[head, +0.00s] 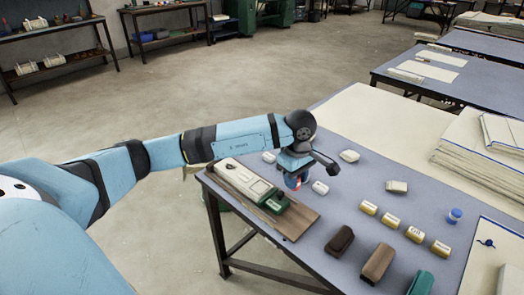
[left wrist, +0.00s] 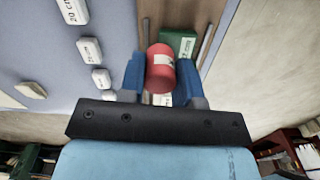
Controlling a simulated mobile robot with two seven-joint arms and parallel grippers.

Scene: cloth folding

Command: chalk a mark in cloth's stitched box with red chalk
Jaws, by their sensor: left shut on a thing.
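My left gripper (head: 297,178) points down over the near-left part of the grey-blue table (head: 345,200). In the left wrist view its two blue fingers (left wrist: 160,78) are shut on a red cylinder with a white label, the red chalk (left wrist: 160,60). In the head view only a little red of it shows below the wrist. A pale cloth with blue stitched lines (head: 483,272) lies at the lower right, cut off by the picture edge; I cannot make out a whole stitched box. My right gripper is not in view.
A wooden board (head: 297,224) with a cream and green device (head: 245,182) lies beside the gripper. Folded cloth (head: 470,150) lies at the right.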

